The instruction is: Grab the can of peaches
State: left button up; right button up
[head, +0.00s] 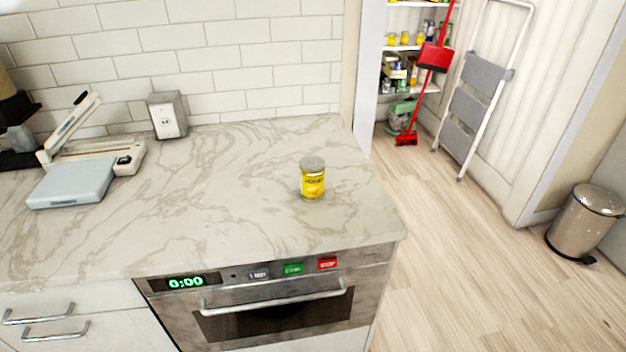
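A small yellow can (313,182) with a grey lid stands upright on the marble countertop (230,220). It is near the right end of the counter, above the oven. Its label is too small to read clearly. Neither of my grippers shows in the head view, and nothing touches the can.
A grey-blue box-like device (72,184) and a white-handled appliance (125,158) stand at the counter's left. The oven (270,310) is below. Shelving (405,47), a red broom (434,58), a stepladder (470,95) and a bin (584,222) stand beyond open floor.

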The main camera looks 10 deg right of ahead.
aim_at(312, 167)
jog(key=k+l+z, duration=0.15)
jog(key=z, duration=0.2)
jog(key=k+l+z, duration=0.1)
jog(key=z, duration=0.25)
jog(key=l+z, duration=0.35)
jog(key=k+j, duration=0.05)
jog(key=j, duration=0.05)
